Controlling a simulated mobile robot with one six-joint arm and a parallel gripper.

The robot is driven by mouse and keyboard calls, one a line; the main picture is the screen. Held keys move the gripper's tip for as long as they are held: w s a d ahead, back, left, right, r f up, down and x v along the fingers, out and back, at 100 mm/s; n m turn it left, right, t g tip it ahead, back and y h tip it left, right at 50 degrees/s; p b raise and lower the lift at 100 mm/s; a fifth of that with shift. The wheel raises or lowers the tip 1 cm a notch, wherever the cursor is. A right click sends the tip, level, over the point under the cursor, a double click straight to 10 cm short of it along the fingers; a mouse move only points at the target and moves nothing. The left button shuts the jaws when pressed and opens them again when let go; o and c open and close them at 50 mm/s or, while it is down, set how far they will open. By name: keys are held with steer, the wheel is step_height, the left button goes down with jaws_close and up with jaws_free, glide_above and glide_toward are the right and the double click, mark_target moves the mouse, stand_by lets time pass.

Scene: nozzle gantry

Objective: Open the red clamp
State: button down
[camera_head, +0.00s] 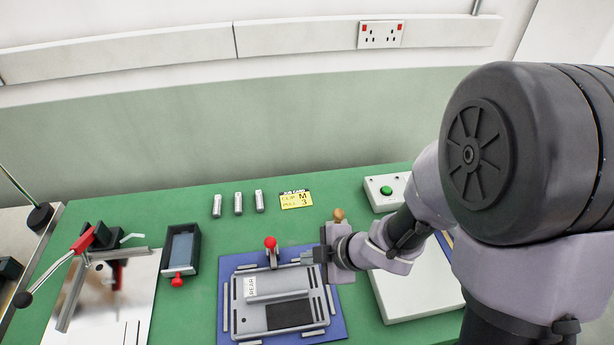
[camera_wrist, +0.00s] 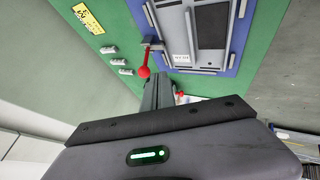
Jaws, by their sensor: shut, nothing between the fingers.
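The red clamp shows as a red ball knob (camera_head: 270,243) on a short lever at the back edge of a blue fixture board (camera_head: 224,300). The lever stands up from a small grey clamp body. In the wrist view the red knob (camera_wrist: 144,72) is just beyond the fingers, with its lever running to the board's edge. My gripper (camera_head: 304,257) is shut and empty, to the right of the knob and apart from it in the head view. In the wrist view my gripper (camera_wrist: 158,80) points toward the knob; whether they touch is hard to tell.
A grey plate (camera_head: 255,318) lies on the board among grey rails. At left are a red-handled lever (camera_head: 83,240) on a shiny plate and a dark box with a red knob (camera_head: 178,281). Several small grey cylinders (camera_head: 238,204) and a yellow card (camera_head: 296,200) lie behind. A green-button box (camera_head: 386,190) stands at right.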

steer(key=shift+s+a+f+n+g, duration=0.3)
steer(key=shift+s+a+n+g, duration=0.1)
steer(key=shift+s+a, duration=0.15)
steer(key=w+a+f+b, duration=0.3)
steer(key=w+a+f, duration=0.3)
steer(key=a+f, duration=0.1)
steer(key=shift+w+b, duration=0.25)
steer(key=shift+b, duration=0.05)
steer(key=shift+a+r, duration=0.1)
steer(key=shift+r, duration=0.05)
